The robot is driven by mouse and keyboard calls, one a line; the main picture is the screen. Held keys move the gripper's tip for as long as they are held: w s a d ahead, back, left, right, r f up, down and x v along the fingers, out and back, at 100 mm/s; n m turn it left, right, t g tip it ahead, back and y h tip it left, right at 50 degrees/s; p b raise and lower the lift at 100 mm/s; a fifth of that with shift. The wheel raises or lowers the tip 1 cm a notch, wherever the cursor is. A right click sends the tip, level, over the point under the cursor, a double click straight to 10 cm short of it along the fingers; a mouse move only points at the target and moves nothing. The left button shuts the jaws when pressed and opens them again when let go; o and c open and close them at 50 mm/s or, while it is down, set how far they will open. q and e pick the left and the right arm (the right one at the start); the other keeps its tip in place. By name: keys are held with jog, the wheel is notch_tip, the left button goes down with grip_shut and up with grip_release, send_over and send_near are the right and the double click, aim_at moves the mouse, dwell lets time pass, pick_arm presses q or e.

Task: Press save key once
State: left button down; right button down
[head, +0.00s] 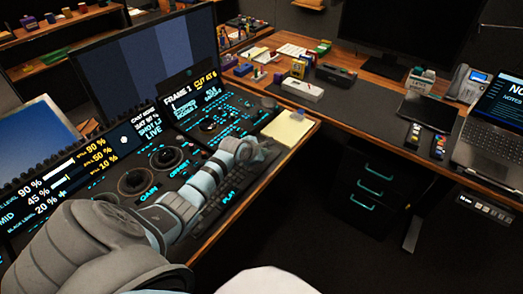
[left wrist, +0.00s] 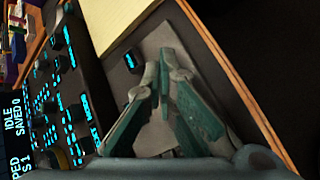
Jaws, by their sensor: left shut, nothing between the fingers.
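The control panel (head: 140,205) with cyan-lit labels lies on the desk at the left of the head view. My left arm reaches across it, and my left gripper (head: 246,158) is over its right part, near a yellow pad. In the left wrist view my gripper (left wrist: 165,62) has its teal fingers drawn together with nothing between them, above the grey panel face. A small dark key (left wrist: 132,62) with a cyan mark lies just left of the fingertips. I cannot read its label or tell whether it is the save key. Contact cannot be judged. My right gripper is not in view.
The yellow note pad (head: 289,128) sits beside the panel. In the left wrist view, other dark keys and knobs (left wrist: 58,100) lie left of the gripper, and a screen (left wrist: 15,140) reads "IDLE SAVED 0". The wooden desk edge (head: 255,192) runs close to the gripper's right.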

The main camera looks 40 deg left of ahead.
pick_arm(q)
jog(key=shift+f, duration=0.35)
dwell(0.5)
jog(key=shift+r+p, duration=1)
jog(key=shift+p, duration=0.15)
notch_tip(320, 180, up, 5)
jog(key=p, duration=0.6)
jog(key=shift+r, duration=0.1)
